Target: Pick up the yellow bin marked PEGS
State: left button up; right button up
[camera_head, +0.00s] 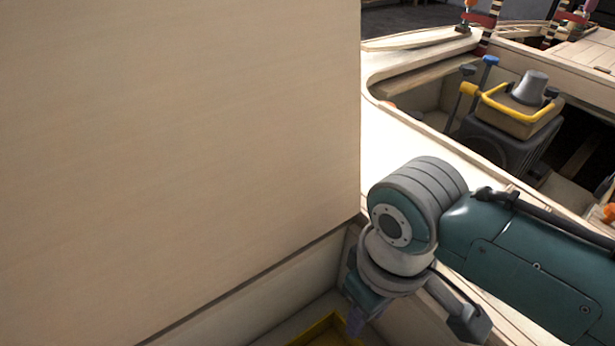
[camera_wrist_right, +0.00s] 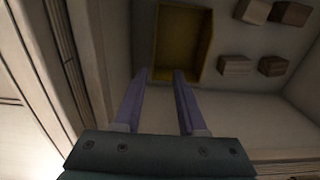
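A yellow bin (camera_wrist_right: 183,40) lies at the top middle of the right wrist view, on the floor of a pale recess. It looks empty, and no PEGS lettering can be read. In the head view only its yellow edge (camera_head: 322,328) shows at the bottom. My right gripper (camera_wrist_right: 161,74) is open, its two purple fingers apart at the bin's near side. I cannot tell whether they touch it. In the head view this gripper (camera_head: 355,323) points down into the recess, its tips mostly hidden. My left gripper is in neither view.
Several small wooden blocks (camera_wrist_right: 236,66) lie right of the bin. A large plywood panel (camera_head: 180,150) fills the head view's left side. Pale walls (camera_head: 290,295) bound the recess. Farther right, a yellow-handled box (camera_head: 510,118) with a grey cup (camera_head: 530,88) stands on a dark crate (camera_head: 500,148).

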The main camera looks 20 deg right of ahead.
jog(key=f+b, duration=0.2)
jog(key=f, duration=0.2)
jog(key=w+f+b, duration=0.1)
jog(key=f+b, duration=0.2)
jog(key=f, duration=0.1)
jog(key=f+b, duration=0.2)
jog(key=f, duration=0.2)
jog(key=shift+w+d+f+b, duration=0.15)
jog(key=shift+d+f+b, duration=0.1)
jog(key=shift+b, duration=0.05)
jog(key=shift+f, duration=0.45)
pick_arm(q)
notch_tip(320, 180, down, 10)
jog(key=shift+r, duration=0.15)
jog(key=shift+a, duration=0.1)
pick_arm(e)
jog(key=shift+r, duration=0.1)
grip_shut()
